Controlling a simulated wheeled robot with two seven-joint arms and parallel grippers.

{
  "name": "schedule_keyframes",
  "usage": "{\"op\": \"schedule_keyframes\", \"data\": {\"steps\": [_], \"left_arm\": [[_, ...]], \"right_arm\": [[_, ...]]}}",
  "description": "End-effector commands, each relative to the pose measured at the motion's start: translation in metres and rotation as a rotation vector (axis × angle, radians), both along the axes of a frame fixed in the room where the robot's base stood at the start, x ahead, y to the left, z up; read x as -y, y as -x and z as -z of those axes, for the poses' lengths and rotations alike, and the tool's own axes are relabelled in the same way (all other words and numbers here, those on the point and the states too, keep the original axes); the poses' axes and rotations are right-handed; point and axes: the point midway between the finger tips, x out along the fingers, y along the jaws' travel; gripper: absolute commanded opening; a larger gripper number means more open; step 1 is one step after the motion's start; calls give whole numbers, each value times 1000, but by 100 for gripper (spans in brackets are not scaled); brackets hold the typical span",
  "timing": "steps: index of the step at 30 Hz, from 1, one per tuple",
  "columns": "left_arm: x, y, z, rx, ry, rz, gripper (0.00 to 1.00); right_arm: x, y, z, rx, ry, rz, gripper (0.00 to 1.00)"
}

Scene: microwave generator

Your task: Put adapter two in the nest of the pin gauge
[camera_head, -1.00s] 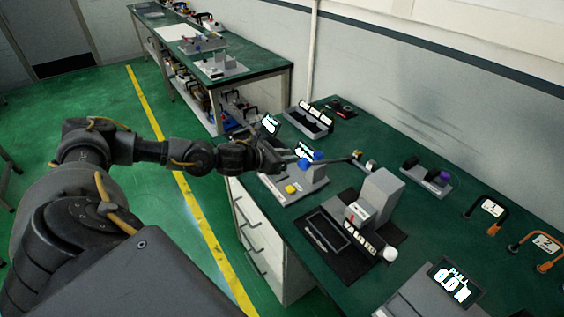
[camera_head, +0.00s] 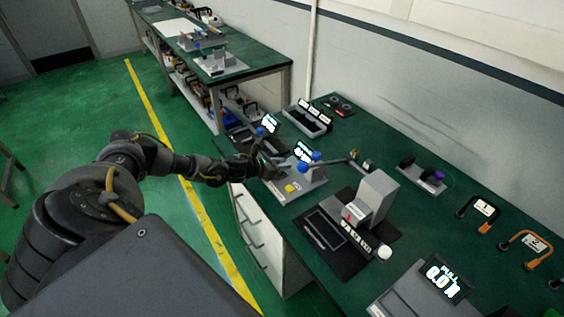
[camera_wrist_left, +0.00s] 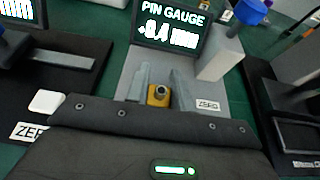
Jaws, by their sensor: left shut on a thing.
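My left gripper (camera_head: 268,165) is at the left edge of the pin gauge (camera_head: 303,189) in the head view. In the left wrist view its two grey fingers (camera_wrist_left: 160,90) are shut on a small brass-coloured adapter (camera_wrist_left: 159,94) with a round hole on top. No number shows on it, so I cannot tell that it is adapter two. The pin gauge display (camera_wrist_left: 172,25) is lit just beyond the fingers, above its grey base (camera_wrist_left: 212,93). The nest cannot be made out, and contact between the adapter and gauge cannot be told. My right gripper is out of view.
A grey press-like device (camera_head: 372,200) on a black mat stands right of the pin gauge. A second display (camera_head: 271,123) stands behind. A grey holder with dark and purple pieces (camera_head: 422,180) is farther right.

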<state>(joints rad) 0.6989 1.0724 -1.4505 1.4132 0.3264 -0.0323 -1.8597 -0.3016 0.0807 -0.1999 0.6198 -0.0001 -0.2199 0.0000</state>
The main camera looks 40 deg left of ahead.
Motion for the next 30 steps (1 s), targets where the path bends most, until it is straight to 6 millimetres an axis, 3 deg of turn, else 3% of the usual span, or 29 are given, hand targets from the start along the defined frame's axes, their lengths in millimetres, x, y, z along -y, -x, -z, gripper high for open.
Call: {"op": "schedule_keyframes", "data": {"steps": [10,11,15,25,30], "left_arm": [[0,0,5,1,1,0,0],[0,0,3,0,0,0,27],[0,0,3,0,0,1,45],[0,0,-2,1,0,0,45],[-7,21,-5,-2,1,1,45]], "right_arm": [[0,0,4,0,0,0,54],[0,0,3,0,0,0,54],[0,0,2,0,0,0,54],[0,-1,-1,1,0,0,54],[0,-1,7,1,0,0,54]]}}
